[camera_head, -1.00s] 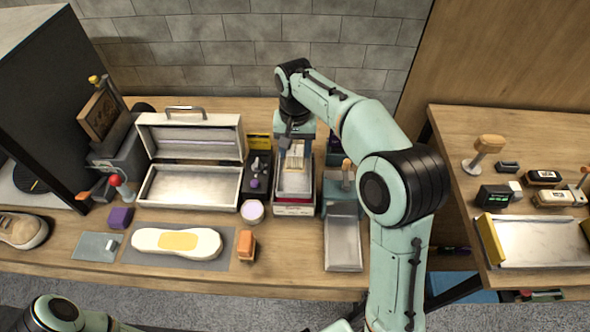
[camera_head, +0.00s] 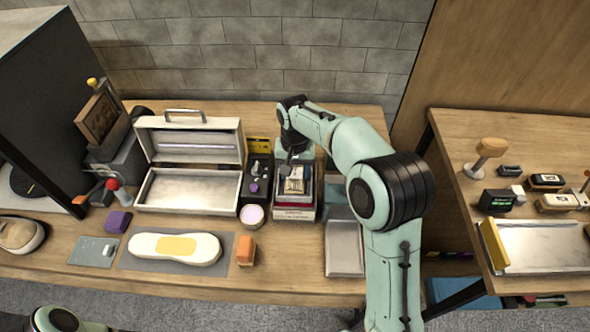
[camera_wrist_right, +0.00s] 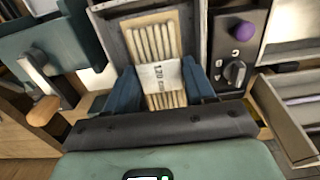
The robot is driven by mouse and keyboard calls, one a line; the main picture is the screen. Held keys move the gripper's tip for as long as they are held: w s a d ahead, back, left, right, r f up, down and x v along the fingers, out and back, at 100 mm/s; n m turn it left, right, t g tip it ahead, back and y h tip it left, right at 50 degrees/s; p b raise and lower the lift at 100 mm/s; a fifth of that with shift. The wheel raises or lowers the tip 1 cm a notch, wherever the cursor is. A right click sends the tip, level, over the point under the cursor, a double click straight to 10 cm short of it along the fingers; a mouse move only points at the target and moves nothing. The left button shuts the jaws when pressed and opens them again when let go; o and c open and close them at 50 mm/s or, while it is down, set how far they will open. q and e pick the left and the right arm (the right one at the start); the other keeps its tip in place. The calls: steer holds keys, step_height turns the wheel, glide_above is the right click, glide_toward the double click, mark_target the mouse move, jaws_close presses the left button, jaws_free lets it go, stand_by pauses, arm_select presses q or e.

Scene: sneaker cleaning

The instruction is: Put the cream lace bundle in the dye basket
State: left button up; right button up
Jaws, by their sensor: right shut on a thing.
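The cream lace bundle (camera_head: 295,184) is a flat stack of cream strands with a white paper band. It also shows in the right wrist view (camera_wrist_right: 162,76), upper middle. My right gripper (camera_wrist_right: 162,88) is shut on it, a blue finger on each side. In the head view the right gripper (camera_head: 295,170) is over a light, open-topped box (camera_head: 295,214), which I take for the dye basket. Its grey metal rim (camera_wrist_right: 108,43) frames the bundle in the wrist view. I cannot tell whether the bundle touches the bottom. My left gripper is out of view.
Left of the box stand a black unit with a purple knob (camera_head: 253,187), a round pale jar (camera_head: 252,216) and an open white case (camera_head: 188,190). Right of it is a metal tray (camera_head: 343,250), partly behind my arm. A shoe sole (camera_head: 174,248) lies on a grey mat in front.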

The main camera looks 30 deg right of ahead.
mark_target(295, 173)
steer(key=o, duration=0.7)
steer(key=shift+f, duration=0.1)
steer(key=shift+o, duration=0.2)
steer(key=shift+s, duration=0.1)
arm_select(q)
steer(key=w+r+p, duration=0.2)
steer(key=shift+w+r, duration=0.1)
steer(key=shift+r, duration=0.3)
arm_select(e)
step_height(295, 173, up, 12)
steer(key=shift+r, duration=0.2)
